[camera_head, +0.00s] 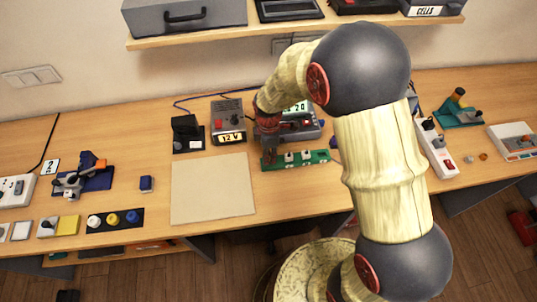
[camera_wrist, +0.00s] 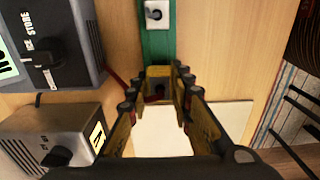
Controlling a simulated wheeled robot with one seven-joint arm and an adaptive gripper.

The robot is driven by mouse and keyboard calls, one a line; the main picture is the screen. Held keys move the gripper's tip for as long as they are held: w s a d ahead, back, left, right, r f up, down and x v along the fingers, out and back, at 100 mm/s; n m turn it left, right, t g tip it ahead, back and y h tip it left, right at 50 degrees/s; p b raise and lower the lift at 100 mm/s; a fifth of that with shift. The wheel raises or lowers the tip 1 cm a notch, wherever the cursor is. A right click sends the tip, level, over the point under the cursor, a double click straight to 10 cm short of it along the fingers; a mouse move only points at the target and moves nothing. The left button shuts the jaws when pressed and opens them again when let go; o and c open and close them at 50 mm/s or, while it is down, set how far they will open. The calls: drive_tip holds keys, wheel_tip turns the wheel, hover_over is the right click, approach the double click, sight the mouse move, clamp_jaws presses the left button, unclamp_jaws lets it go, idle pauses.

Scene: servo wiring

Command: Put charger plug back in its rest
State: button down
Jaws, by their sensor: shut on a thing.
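My gripper (camera_head: 268,163) points down at the left end of the green strip (camera_head: 312,160). In the wrist view its fingers (camera_wrist: 160,88) are closed on a small piece, which I take to be the charger plug (camera_wrist: 158,90); it is mostly hidden between the fingertips. A dark red lead (camera_wrist: 116,80) runs from the charger side toward the fingertips. The grey charger (camera_wrist: 50,50), with a knob and the word STORE, stands beside the strip. It also shows in the head view, partly behind my arm. I cannot tell whether the plug touches the strip, and I cannot make out its rest.
A grey 12 V box (camera_head: 228,122) stands left of my gripper. A pale mat (camera_head: 212,188) lies front left. The strip carries small white sockets (camera_wrist: 155,12). A white power strip (camera_head: 436,147) is right of my arm. The wooden bench (camera_head: 150,150) has free room at left.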

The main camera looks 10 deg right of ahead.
drive_tip(key=shift+f+b, duration=0.55)
drive_tip(key=shift+f, duration=0.4)
idle(0.4)
drive_tip(key=c, duration=1.5)
unclamp_jaws()
wheel_tip(320, 180, up, 12)
